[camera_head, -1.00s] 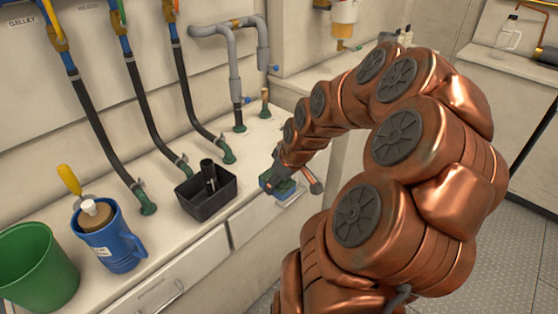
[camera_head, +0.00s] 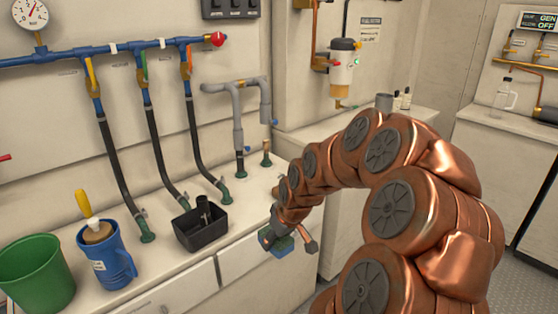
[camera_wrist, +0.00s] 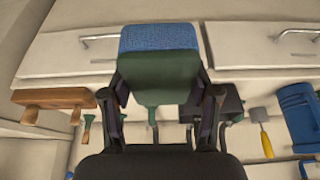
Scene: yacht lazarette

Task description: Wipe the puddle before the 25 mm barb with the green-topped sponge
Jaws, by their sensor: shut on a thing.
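My gripper (camera_head: 271,237) is shut on the green-topped sponge (camera_head: 282,246), at the front edge of the counter, right of the black tray. In the wrist view the sponge (camera_wrist: 158,72) is green with a blue, textured far part, and the fingers (camera_wrist: 160,105) press both its sides. I cannot tell whether it touches the counter. Several hoses and pipes end at green barbs (camera_head: 226,198) along the counter. Their size marks are unreadable, so I cannot tell which is the 25 mm barb. I cannot make out the puddle.
A black tray (camera_head: 216,237) stands left of my gripper. Further left are a blue jug (camera_head: 115,258) with a yellow-handled tool and a green bucket (camera_head: 38,280). A brown wooden thing (camera_wrist: 55,98) lies beside the sponge. Drawers (camera_head: 240,258) front the counter.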

